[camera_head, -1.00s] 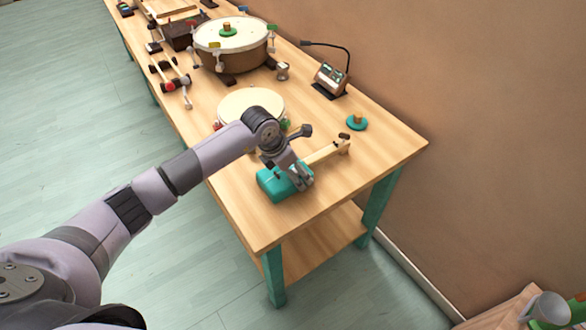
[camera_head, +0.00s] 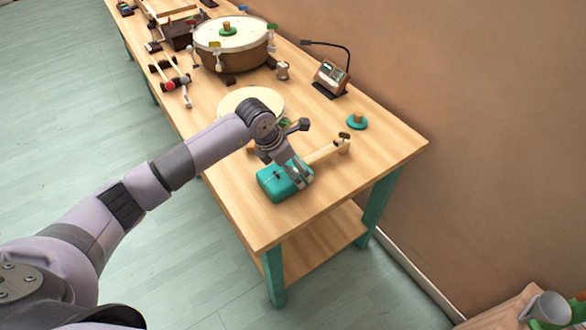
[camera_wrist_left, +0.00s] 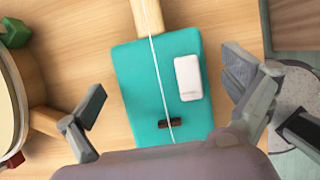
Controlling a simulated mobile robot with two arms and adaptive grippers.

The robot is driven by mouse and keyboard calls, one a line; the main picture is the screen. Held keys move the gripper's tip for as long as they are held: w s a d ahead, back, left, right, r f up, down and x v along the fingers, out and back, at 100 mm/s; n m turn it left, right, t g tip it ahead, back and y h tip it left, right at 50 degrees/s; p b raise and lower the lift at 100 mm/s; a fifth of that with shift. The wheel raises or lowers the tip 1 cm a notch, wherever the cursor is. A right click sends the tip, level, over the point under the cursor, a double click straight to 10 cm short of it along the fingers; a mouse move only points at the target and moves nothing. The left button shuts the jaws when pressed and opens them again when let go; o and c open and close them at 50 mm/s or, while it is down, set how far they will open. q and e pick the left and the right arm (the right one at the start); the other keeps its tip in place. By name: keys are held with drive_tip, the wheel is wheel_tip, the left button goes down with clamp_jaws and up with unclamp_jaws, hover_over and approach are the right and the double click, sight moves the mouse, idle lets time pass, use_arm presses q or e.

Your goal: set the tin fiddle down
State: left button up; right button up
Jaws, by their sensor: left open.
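The tin fiddle has a teal box body (camera_head: 276,184) and a pale wooden neck (camera_head: 328,151). It lies on the near end of the wooden table, its neck pointing to the back right. In the left wrist view its teal top (camera_wrist_left: 150,92) shows a white block, a dark bridge and a string along it. My left gripper (camera_head: 300,184) is open just above the body. In the left wrist view its fingers (camera_wrist_left: 172,105) stand apart on both sides of the body, and I see no contact. My right gripper is not in view.
A small round drum (camera_head: 246,101) stands close behind my left wrist. A teal disc with a wooden knob (camera_head: 357,122) sits near the table's right edge. A lamp-like device (camera_head: 331,78), a big drum (camera_head: 232,46) and mallets (camera_head: 170,78) are farther back. The table's near corner is clear.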

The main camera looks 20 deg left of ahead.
use_arm(q)
drive_tip(key=b+v, duration=0.1)
drive_tip(key=v, duration=0.9)
drive_tip(key=shift+f, duration=0.1)
idle(1.3)
